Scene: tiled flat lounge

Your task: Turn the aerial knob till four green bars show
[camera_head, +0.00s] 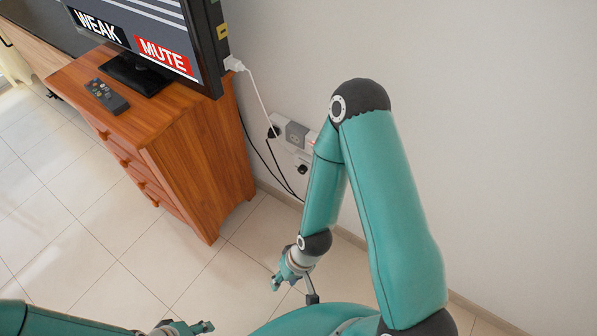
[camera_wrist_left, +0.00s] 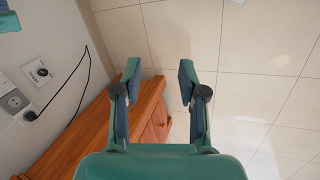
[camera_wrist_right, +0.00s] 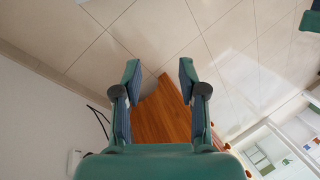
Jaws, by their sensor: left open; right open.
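The television (camera_head: 150,30) stands on the wooden cabinet, its top cut off. Its screen shows WEAK on black and MUTE on red; no green bars are visible. A small white wall plate with a dark round piece (camera_head: 302,169) is low on the wall right of the cabinet. It also shows in the left wrist view (camera_wrist_left: 41,73); I cannot tell whether this is the aerial knob or a plug. My right gripper (camera_head: 291,287) is open and empty below the plate, over the floor. My left gripper (camera_head: 196,328) is open and empty at the bottom edge, apart from everything.
The cabinet (camera_head: 200,150) has a dark remote (camera_head: 107,96) on top. A white plug (camera_head: 234,63) with a white cable is at the television's side. A grey socket (camera_head: 295,135) and black cables are on the wall. The tiled floor (camera_head: 100,230) is clear.

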